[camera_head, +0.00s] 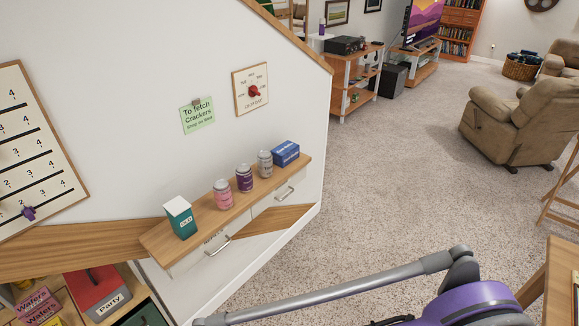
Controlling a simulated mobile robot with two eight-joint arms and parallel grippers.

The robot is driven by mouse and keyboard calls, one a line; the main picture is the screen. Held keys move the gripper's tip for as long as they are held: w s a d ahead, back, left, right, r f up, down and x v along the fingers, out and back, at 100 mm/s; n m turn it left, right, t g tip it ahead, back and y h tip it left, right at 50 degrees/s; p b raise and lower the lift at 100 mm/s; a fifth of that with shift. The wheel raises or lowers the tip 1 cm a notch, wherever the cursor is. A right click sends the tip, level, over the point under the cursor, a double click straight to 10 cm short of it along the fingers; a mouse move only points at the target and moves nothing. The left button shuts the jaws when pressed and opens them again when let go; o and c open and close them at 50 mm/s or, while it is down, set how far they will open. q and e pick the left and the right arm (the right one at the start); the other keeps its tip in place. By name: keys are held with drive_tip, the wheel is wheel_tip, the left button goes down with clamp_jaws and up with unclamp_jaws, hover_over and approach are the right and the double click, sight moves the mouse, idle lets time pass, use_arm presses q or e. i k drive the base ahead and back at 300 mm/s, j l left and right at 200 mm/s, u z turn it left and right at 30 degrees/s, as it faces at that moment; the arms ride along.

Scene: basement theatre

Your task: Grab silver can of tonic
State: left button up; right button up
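A silver can (265,164) stands upright on a narrow wooden wall shelf (208,217). It is the rearmost of three cans in a row, just left of a blue box (285,153). Its label is too small to read. A purple can (244,178) and a pink can (223,194) stand nearer along the same shelf. Neither of my grippers shows in the head view.
A teal and white carton (180,217) stands at the shelf's near end. Drawers with handles (218,248) are under the shelf. Boxes, one marked Party (97,293), sit low at left. A brown recliner (515,125) stands at right. Open carpet (400,180) lies between.

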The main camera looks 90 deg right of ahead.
sight(265, 157)
drive_tip(key=z, duration=0.5)
drive_tip(key=l+z, duration=0.1)
drive_tip(key=z, duration=0.85)
drive_tip(key=l+z, duration=0.1)
drive_tip(key=z, duration=1.35)
drive_tip(key=i+u, duration=0.15)
drive_tip(key=u, duration=0.35)
drive_tip(key=i+l+u, duration=0.55)
drive_tip(key=l+u, duration=0.2)
drive_tip(key=l, duration=0.15)
drive_tip(key=i+l, duration=0.15)
drive_tip(key=l, duration=0.15)
drive_tip(key=i+l, duration=0.15)
drive_tip(key=l, duration=0.2)
drive_tip(key=i+l+u, duration=0.1)
drive_tip(key=l, duration=0.2)
drive_tip(key=i+l, duration=0.2)
drive_tip(key=l, duration=0.15)
drive_tip(key=i+l+u, duration=0.1)
drive_tip(key=l, duration=0.2)
drive_tip(key=i, duration=0.05)
